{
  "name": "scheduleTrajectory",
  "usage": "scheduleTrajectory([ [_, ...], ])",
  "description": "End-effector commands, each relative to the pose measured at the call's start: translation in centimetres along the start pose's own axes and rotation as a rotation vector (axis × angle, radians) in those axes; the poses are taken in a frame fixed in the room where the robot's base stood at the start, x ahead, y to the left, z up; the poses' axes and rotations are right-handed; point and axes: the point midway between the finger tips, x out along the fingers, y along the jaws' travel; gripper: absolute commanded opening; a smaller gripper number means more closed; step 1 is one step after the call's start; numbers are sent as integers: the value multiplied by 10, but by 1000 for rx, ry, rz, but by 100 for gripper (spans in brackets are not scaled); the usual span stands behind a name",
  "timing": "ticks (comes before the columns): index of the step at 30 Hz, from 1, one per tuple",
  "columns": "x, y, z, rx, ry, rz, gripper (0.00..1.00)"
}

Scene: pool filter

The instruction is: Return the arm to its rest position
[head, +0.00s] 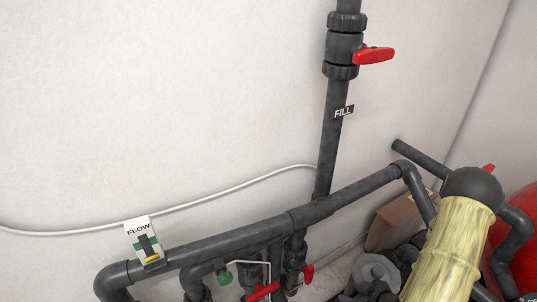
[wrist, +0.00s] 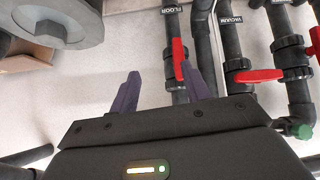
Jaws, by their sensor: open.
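My gripper (wrist: 161,84) is open in the wrist view, with its two purple fingers spread apart and nothing held. A red valve handle (wrist: 180,58) on the pipe labelled FLOOR shows between the fingers, close to the right fingertip. I cannot tell how far beyond the fingertips it lies, or whether they touch. My gripper does not show in the head view.
In the wrist view, another red handle (wrist: 258,76) is on the VACUUM pipe, and a grey round part (wrist: 62,22) is at upper left. In the head view, the FILL pipe (head: 328,150) rises above a dark horizontal pipe (head: 240,235). The upper left wall is clear.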

Motion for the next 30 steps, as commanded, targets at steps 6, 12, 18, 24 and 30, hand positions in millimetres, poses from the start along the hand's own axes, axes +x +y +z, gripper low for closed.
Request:
scheduleTrajectory([
  [6,-20,20,-35,14,-203,70,47],
  [12,-47,23,-71,94,-340,151,47],
  [18,-81,6,-110,218,-429,218,47],
  [24,-115,-27,-142,364,-478,246,47],
  [30,-141,-60,-161,477,-505,237,47],
])
